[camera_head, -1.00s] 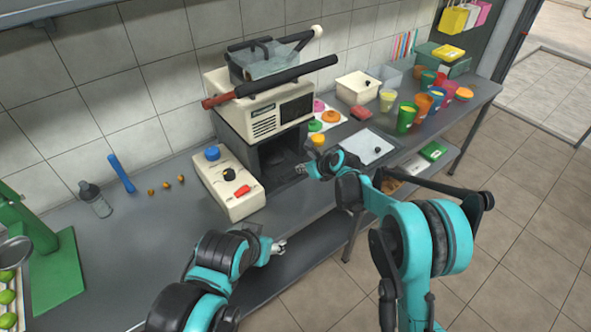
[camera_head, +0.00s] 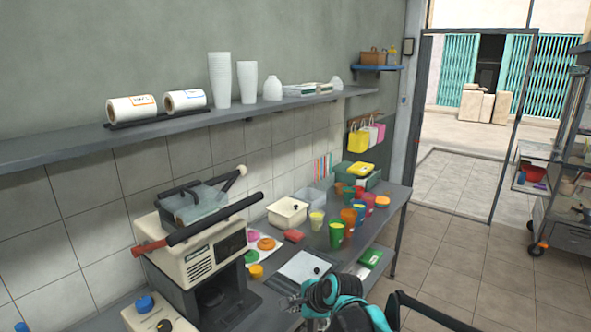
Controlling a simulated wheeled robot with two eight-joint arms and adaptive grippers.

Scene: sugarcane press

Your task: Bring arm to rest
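My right gripper (camera_head: 290,303) shows at the bottom of the head view, in front of the press and beside the white board on the counter. It is small and partly blurred, and I cannot tell whether its fingers are open or shut. My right arm (camera_head: 345,302) is teal and black and is cut off by the bottom edge. My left arm and gripper are out of view. The sugarcane press (camera_head: 196,258) is a cream machine with a clear-lidded top and a long dark bar with a red end.
The counter (camera_head: 384,208) holds several coloured cups (camera_head: 336,234), a white bin (camera_head: 288,212) and a white board (camera_head: 306,267). A wall shelf (camera_head: 60,142) carries rolls and stacked white cups. A wheeled rack (camera_head: 560,190) stands at the far right. The tiled floor (camera_head: 465,260) between is open.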

